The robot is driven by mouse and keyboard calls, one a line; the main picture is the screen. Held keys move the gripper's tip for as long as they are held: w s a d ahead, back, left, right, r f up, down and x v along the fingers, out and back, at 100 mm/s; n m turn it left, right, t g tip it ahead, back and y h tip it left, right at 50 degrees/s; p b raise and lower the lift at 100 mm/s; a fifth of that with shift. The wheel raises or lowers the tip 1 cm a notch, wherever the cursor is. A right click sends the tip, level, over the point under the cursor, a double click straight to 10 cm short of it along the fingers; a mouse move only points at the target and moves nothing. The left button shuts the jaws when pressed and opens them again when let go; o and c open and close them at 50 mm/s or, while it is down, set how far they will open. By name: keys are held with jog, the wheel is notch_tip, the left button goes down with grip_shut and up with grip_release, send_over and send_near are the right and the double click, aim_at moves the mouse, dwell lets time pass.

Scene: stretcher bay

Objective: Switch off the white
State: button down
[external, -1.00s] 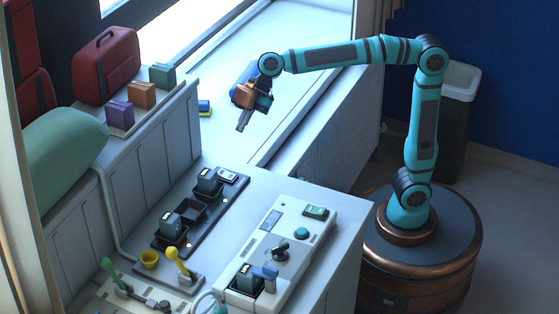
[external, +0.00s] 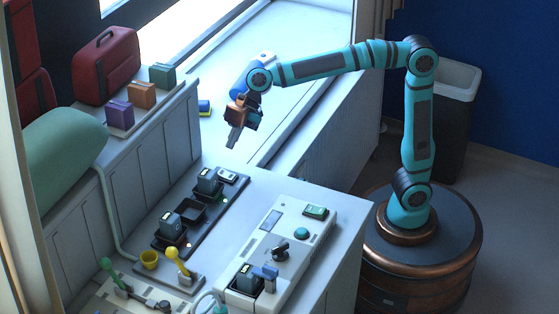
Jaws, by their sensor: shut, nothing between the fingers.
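A white console (external: 248,252) lies on the counter, right of centre. A pale panel at the lower left edge carries a green-knobbed lever (external: 106,264). A yellow-knobbed lever (external: 172,254) stands beside it. I cannot tell which switch belongs to "the white". My gripper (external: 232,141) is shut and empty, pointing down above the counter's far edge, apart from all these things.
A raised shelf at the left holds a red case (external: 106,68), small coloured boxes and a green roll (external: 62,148). The counter between tray and console is clear.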

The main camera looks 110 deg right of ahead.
aim_at(220, 174)
jog(key=x, duration=0.5)
jog(key=f, duration=0.3)
jog(key=shift+d, duration=0.25)
jog(key=shift+w+f, duration=0.1)
jog(key=shift+f, duration=0.25)
jog(key=shift+d, duration=0.1)
